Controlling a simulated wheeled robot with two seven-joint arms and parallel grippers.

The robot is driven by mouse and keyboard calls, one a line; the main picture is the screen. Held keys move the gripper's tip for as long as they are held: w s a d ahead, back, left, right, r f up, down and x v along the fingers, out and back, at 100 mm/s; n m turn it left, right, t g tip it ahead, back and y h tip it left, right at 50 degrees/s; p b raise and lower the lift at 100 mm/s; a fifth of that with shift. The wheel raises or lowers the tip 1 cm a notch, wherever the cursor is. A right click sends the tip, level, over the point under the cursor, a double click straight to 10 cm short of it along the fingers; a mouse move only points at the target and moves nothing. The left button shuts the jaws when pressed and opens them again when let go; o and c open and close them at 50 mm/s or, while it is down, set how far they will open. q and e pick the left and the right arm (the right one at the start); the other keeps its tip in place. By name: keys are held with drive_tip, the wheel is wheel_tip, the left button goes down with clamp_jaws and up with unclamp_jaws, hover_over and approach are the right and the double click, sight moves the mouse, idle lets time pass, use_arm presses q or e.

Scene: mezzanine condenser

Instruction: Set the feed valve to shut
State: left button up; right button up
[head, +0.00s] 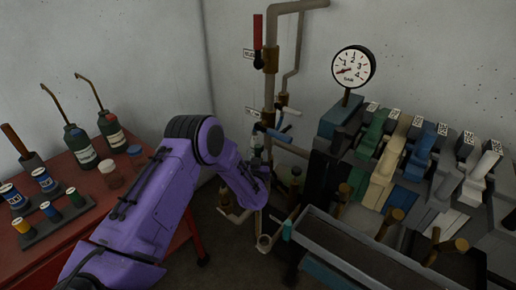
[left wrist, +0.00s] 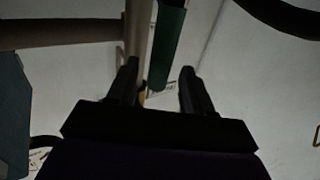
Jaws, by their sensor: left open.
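Valves sit on the pipework at the back wall. A red lever (head: 257,30) stands upright on the upper one. A blue lever (head: 272,132) lies near-level on the lower part, with a small white lever (head: 288,109) above it. I cannot tell from the small labels which is the feed valve. My left gripper (head: 259,158) is just below the blue lever, mostly hidden behind my purple wrist. In the left wrist view my left gripper (left wrist: 160,80) is open, and a green bar-like part (left wrist: 168,42) shows between and beyond its fingertips, apparently untouched. My right gripper is out of view.
A red bench (head: 75,160) with oil cans and small jars stands at left. A bank of coloured levers (head: 400,160) and a pressure gauge (head: 353,66) are at right. A grey trough (head: 345,245) lies in front of them. Pipes (head: 270,90) crowd the gripper.

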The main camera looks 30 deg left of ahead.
sight(258, 154)
use_arm(q)
drive_tip(key=shift+x, duration=1.5)
drive_tip(key=shift+c, duration=0.4)
clamp_jaws()
drive_tip(key=shift+d+f, duration=0.1)
